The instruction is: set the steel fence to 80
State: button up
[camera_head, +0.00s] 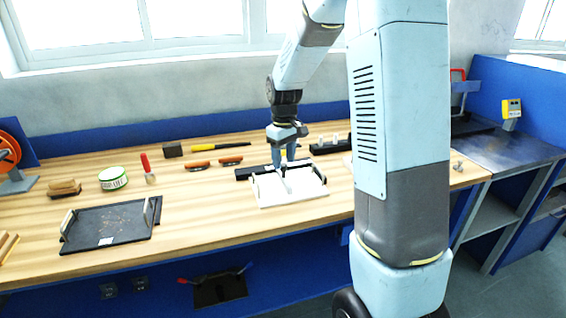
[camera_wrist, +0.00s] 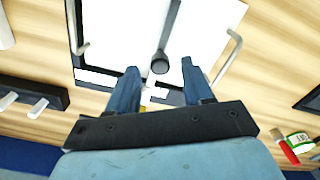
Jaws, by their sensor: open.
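A white board (camera_head: 292,197) with upright side handles lies on the wooden bench, and its white face shows in the wrist view (camera_wrist: 205,35). A dark rod with a round end (camera_wrist: 160,62) stands out over the board between my fingers. My gripper (camera_head: 283,164) points down over the board's back part. In the wrist view my gripper (camera_wrist: 160,85) is open, with a finger on each side of the rod's end and gaps visible. I cannot tell which part is the steel fence. No 80 mark is readable.
A dark bar (camera_head: 250,173) lies by the board's back left. A black tray (camera_head: 108,226) lies to the left. A green-white tin (camera_head: 113,178), a red-handled tool (camera_head: 147,166) and orange-brown tools (camera_head: 198,166) lie behind. Bare wood separates the tray and board.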

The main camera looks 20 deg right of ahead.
jog(key=shift+f, duration=0.9)
grip_shut()
